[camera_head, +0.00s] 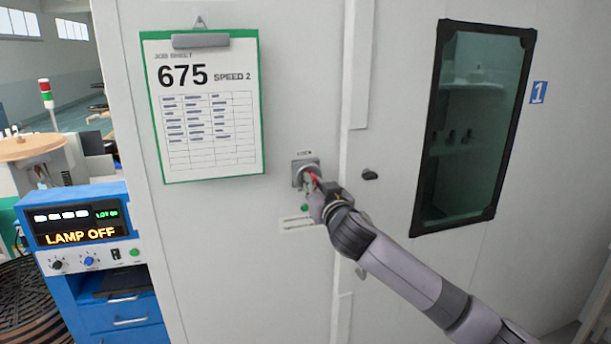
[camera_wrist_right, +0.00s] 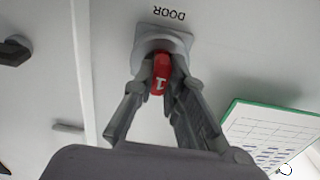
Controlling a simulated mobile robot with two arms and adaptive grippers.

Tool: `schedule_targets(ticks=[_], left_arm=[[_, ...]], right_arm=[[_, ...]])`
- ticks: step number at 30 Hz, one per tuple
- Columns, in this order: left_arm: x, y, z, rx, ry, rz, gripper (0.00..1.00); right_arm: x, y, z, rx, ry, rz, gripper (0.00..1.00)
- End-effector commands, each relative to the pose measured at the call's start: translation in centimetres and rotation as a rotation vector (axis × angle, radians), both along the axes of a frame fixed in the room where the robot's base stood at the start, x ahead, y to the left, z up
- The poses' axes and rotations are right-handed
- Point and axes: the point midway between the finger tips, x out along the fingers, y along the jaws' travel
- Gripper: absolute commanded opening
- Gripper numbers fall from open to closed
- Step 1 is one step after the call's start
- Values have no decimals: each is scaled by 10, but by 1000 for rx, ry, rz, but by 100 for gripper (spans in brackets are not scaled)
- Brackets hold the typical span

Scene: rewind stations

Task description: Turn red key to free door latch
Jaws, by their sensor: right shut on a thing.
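The red key (camera_head: 314,178) sits in a grey lock plate (camera_head: 299,170) on the white cabinet wall. In the right wrist view the red key (camera_wrist_right: 161,84), marked 1, stands in the round lock under the word DOOR, which appears upside down. My right gripper (camera_head: 318,190) is at the key, and its fingers (camera_wrist_right: 163,80) are shut on both sides of it. The cabinet door (camera_head: 400,120) with a dark-framed window is to the right, its edge close against the frame. The latch itself is hidden. My left gripper is not in view.
A dark door handle (camera_head: 370,175) is just right of the lock. A green light (camera_head: 305,208) is below it. A clipboard (camera_head: 203,105) hangs to the left. A blue console (camera_head: 85,235) reading LAMP OFF stands at the far left.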

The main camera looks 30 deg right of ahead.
Motion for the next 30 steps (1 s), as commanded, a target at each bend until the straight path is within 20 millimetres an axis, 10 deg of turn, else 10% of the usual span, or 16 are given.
schedule_targets(ticks=[30], left_arm=[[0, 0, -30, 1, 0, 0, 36]], right_arm=[[0, 2, -2, 592, -140, 2, 0]])
